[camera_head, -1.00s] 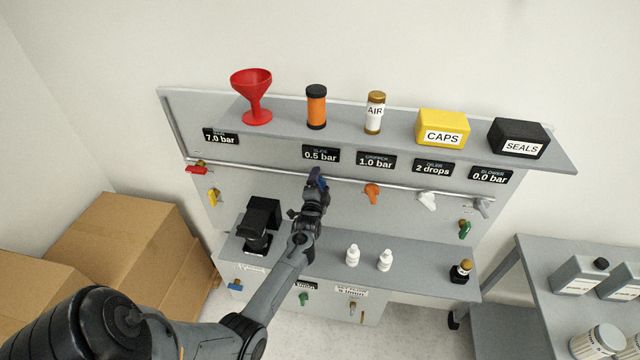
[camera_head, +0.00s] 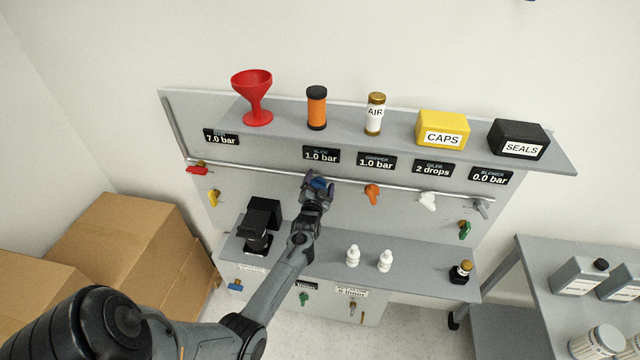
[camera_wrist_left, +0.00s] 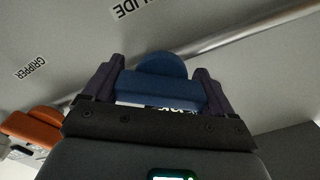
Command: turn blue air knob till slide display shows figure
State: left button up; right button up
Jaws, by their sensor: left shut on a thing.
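The blue air knob (camera_wrist_left: 160,88) sits on the pipe below the slide display. My left gripper (camera_head: 318,184) is shut on it, with one finger on each side in the left wrist view. In the head view the gripper partly covers the knob. The slide display (camera_head: 321,155) on the panel reads 1.0 bar. My right gripper is not in view.
An orange knob (camera_head: 372,194) is to the right of the blue one, under a display (camera_head: 377,161) reading 1.0 bar. A white knob (camera_head: 427,201) is further right. A black device (camera_head: 262,222) and two white bottles (camera_head: 352,256) stand on the lower shelf.

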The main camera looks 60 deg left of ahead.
pick_arm(q)
jog(key=n, duration=0.6)
jog(key=shift+s+r, duration=0.1)
jog(key=n, duration=0.3)
jog(key=shift+s+a+n, duration=0.1)
jog(key=shift+a+n, duration=0.05)
jog(key=shift+n, duration=0.25)
jog(key=shift+n+b, duration=0.35)
jog(key=shift+n, duration=1.15)
jog(key=o, duration=0.8)
jog(key=shift+o, duration=0.2)
jog(key=shift+s, duration=0.1)
